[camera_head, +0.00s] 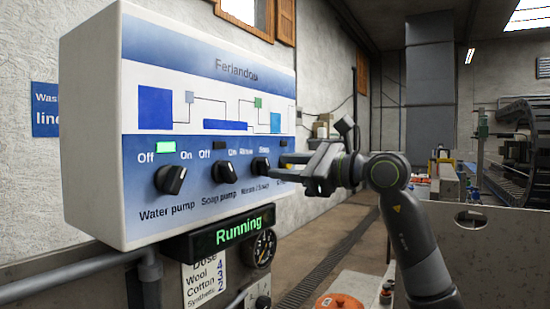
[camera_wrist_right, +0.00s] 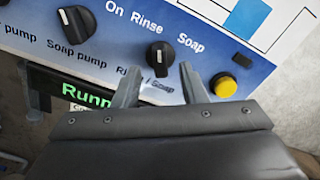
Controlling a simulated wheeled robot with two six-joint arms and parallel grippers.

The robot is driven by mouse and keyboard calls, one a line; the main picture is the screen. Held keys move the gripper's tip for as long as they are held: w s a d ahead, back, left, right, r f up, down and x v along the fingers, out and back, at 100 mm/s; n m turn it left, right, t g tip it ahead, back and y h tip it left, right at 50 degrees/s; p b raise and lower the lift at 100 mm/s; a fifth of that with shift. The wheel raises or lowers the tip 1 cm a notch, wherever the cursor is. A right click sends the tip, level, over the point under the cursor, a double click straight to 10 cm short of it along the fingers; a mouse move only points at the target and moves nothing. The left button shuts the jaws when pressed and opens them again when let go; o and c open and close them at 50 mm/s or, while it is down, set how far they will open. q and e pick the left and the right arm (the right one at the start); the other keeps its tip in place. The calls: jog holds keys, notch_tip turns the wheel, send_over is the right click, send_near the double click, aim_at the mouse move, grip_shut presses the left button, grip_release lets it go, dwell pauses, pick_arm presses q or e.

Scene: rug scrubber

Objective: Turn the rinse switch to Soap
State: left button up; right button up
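My right gripper (camera_head: 284,160) is in front of the panel, close to the knob. In the wrist view the two fingertips (camera_wrist_right: 160,70) are apart, one on each side just below the knob; contact is not clear. My left gripper is not in view.
The water pump knob (camera_head: 171,179) has a lit green lamp above it; the soap pump knob (camera_head: 219,173) has a dark one. A yellow button (camera_wrist_right: 225,85) sits right of the switch. A display (camera_head: 238,226) reading Running and a gauge (camera_head: 264,247) are below the panel.

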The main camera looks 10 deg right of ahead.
aim_at(268, 165)
jog(key=shift+p+x, duration=0.4)
jog(key=shift+x, duration=1.15)
grip_shut()
